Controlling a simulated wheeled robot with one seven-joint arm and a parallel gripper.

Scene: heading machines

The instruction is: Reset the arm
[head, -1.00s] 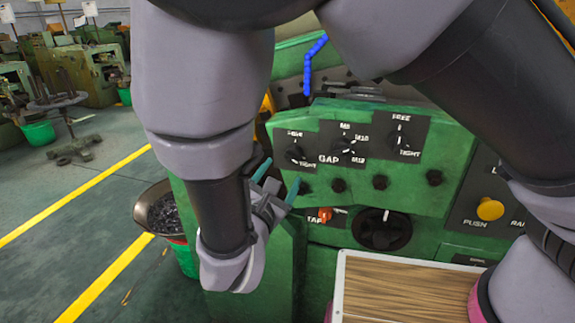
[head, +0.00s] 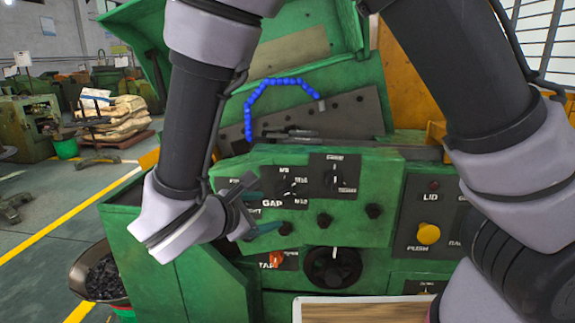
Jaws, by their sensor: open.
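My gripper (head: 262,208) shows left of centre in the head view, at the end of my grey and black arm. Its two teal-tipped fingers are spread apart with nothing between them. It hangs in front of the green machine's control panel (head: 370,230), over the left part of the GAP dial plate (head: 293,190), and partly hides the dial to its left. I cannot tell whether the fingers touch the panel. My arm is bent, with its links filling the upper left and right side of the view.
Below the panel are an orange switch (head: 276,259) and a large black knob (head: 333,267). A yellow push button (head: 428,233) is at right. A blue segmented hose (head: 282,83) arches above. A bowl of dark parts (head: 103,278) stands at lower left.

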